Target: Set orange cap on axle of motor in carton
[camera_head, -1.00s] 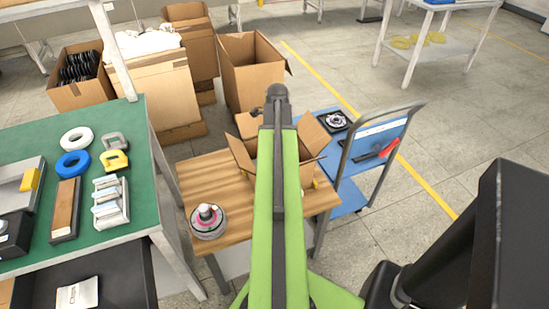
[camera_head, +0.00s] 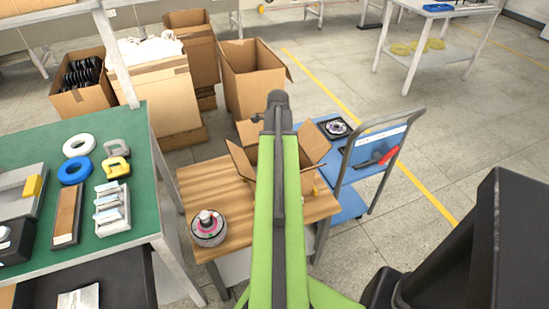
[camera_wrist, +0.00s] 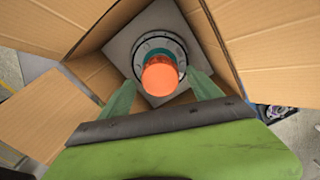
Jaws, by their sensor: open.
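The open carton (camera_head: 309,148) stands on the wooden table, mostly behind my arm in the head view. In the wrist view I look down past its flaps (camera_wrist: 258,35) onto a motor (camera_wrist: 148,46) at its bottom. The orange cap (camera_wrist: 160,78) appears over the motor's middle, with a teal part just behind it; it hides the axle. I cannot tell how fully the cap is seated. My gripper (camera_wrist: 162,81) is open, with a green finger on either side of the cap. The head view hides the gripper and cap behind the arm.
Another motor (camera_head: 208,228) stands on the wooden table (camera_head: 215,185), left of the carton. A blue cart (camera_head: 350,172) is to the right. A green bench (camera_head: 125,225) with rings and tools is to the left. Several cartons (camera_head: 253,85) stand behind.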

